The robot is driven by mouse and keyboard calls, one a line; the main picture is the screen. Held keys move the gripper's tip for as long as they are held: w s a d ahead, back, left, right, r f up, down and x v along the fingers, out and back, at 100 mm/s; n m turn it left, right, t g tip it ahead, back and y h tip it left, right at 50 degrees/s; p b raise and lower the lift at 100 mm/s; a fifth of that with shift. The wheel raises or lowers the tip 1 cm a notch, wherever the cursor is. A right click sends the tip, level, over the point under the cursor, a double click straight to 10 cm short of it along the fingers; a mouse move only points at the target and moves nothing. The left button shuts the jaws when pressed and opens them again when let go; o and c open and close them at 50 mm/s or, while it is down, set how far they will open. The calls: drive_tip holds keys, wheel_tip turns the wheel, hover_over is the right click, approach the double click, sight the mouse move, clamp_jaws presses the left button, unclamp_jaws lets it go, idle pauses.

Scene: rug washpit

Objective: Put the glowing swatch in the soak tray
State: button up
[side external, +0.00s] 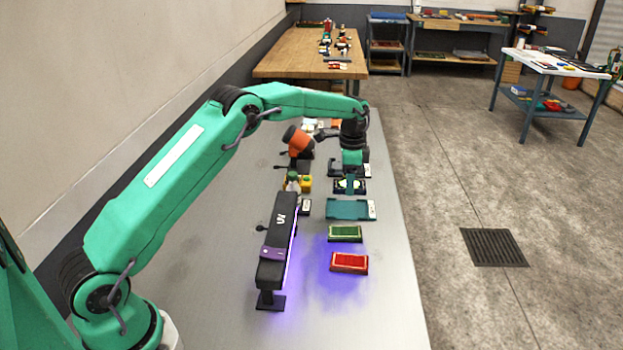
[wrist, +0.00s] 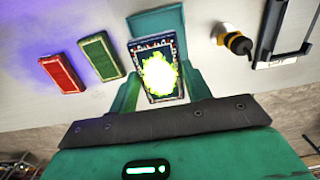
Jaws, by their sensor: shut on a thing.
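The glowing swatch (side external: 349,187) is a dark patterned piece with a bright yellow-green glow in its middle. It also shows in the wrist view (wrist: 160,74), between the two teal fingers. My gripper (side external: 350,182) is shut on it; the fingers also show at its sides in the wrist view (wrist: 160,90). A teal tray (side external: 345,209) with a white label lies just in front of the swatch in the side view. In the wrist view the teal tray (wrist: 157,21) is partly hidden behind the swatch. A dark tray (wrist: 264,50) lies to the right. The labels are too small to read.
A red swatch (side external: 349,262) and a green swatch (side external: 345,233) lie nearer on the metal bench. A black lamp bar (side external: 278,235) with violet light stands left of them. The bench's right edge is close.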

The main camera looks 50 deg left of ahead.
sight(346, 210)
drive_tip(key=shift+a, duration=0.25)
drive_tip(key=shift+f, duration=0.15)
drive_tip(key=shift+f, duration=2.75)
drive_tip(key=shift+f, duration=0.5)
drive_tip(key=o, duration=1.4)
drive_tip(key=shift+c, duration=0.2)
drive_tip(key=shift+r, duration=0.15)
